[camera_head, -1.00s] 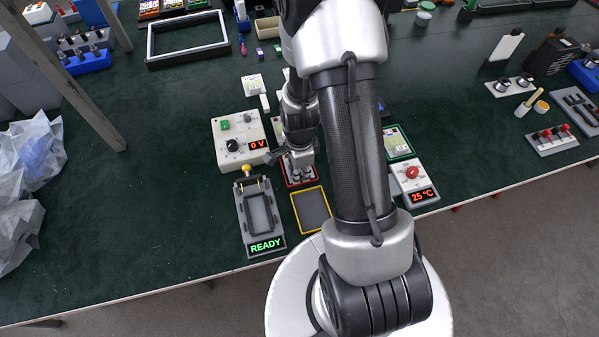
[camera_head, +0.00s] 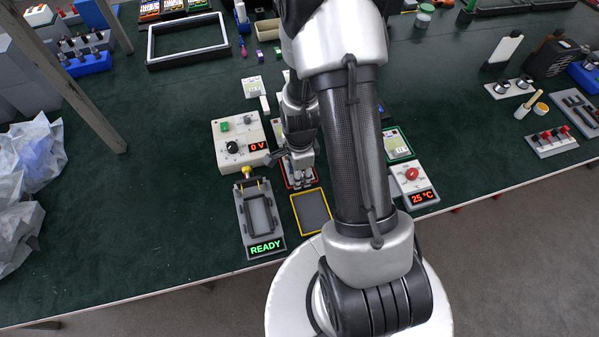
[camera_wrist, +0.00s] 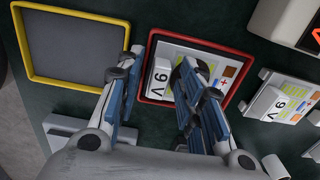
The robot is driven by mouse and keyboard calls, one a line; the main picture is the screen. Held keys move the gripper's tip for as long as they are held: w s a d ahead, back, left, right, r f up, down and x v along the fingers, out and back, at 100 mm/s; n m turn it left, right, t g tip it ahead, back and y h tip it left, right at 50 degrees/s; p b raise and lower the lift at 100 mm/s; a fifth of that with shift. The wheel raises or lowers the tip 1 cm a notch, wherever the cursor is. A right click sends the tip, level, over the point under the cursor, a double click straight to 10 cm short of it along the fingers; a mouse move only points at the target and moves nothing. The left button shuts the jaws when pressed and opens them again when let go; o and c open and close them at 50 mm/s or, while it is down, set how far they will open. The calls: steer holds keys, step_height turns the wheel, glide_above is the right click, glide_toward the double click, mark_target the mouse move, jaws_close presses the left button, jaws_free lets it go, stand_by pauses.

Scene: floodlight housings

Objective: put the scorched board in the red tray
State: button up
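The red tray (camera_wrist: 148,98) lies under my gripper, and a pale board (camera_wrist: 172,54) with a 9 V label lies inside it. My gripper (camera_wrist: 160,68) is open. Its two blue-padded fingers stand apart, one over the tray's left rim and one over the board. I cannot tell whether the board shows scorching, as the right finger hides part of it. In the head view, my gripper (camera_head: 299,178) covers much of the red tray (camera_head: 315,180).
An empty yellow-rimmed tray (camera_wrist: 72,83) lies left of the red tray. Another labelled board (camera_wrist: 282,101) lies to the right. In the head view, a fixture reading READY (camera_head: 240,222), a 0 V box (camera_head: 224,153) and a 25 °C box (camera_head: 401,179) stand nearby.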

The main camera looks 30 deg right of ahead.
step_height(320, 180, up, 21)
steer(key=a+n+t+p, duration=0.1)
steer(key=a+n+p, duration=0.2)
steer(key=n+p, duration=0.2)
steer(key=s+a+r+n+t, duration=0.1)
steer(key=s+a+r+n, duration=0.3)
steer(key=s+r+n, duration=0.2)
steer(key=s+a+r+n+t, duration=0.2)
steer(key=s+a+r+n, duration=0.1)
steer(key=s+r+n, duration=0.4)
step_height(320, 180, up, 4)
steer(key=n, duration=0.3)
steer(key=shift+s+a+f+t, duration=0.15)
steer(key=shift+s+a+t, duration=0.15)
steer(key=shift+a, duration=0.05)
